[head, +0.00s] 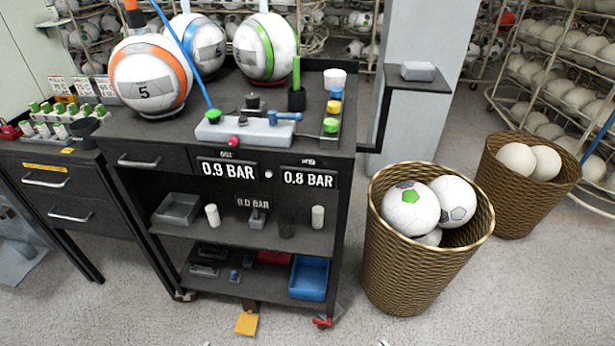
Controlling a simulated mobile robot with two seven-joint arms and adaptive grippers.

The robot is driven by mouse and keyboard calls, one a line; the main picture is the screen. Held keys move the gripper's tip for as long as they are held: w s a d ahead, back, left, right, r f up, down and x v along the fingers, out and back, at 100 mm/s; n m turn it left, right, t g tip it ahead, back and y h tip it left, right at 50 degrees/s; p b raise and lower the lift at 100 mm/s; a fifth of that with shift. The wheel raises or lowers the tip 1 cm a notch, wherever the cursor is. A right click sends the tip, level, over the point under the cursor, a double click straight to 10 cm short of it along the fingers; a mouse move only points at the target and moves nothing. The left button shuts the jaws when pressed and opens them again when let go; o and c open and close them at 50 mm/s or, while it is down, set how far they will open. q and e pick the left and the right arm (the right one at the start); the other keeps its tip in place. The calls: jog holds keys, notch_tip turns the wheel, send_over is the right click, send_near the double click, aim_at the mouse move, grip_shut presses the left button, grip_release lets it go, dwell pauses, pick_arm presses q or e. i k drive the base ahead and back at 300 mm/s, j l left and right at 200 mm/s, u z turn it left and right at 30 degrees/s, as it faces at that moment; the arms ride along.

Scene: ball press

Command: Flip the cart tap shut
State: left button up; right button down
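The black cart (230,150) stands left of centre in the head view. A light grey valve block (245,131) lies on its top near the front edge. A blue tap (287,117) sits at the right end of the block, its handle lying roughly level along the block. A green fitting (213,115) with a long blue rod or hose is at the block's left end. A red knob (233,141) is on its front. Neither gripper can be made out; only tiny pale bits show at the bottom edge.
Balls, including an orange-striped one (150,75), stand behind the block. A black cup (296,98) and coloured buttons (331,125) are right of the tap. Displays read 0.9 BAR (228,170) and 0.8 BAR (308,179). A ball basket (415,260) stands right of the cart. The floor in front is mostly clear.

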aim_at(274, 115)
jog(key=j+u, duration=0.35)
jog(key=j, duration=0.2)
jog(key=i+j+u, duration=0.1)
jog(key=j+u, duration=0.25)
jog(key=j, duration=0.15)
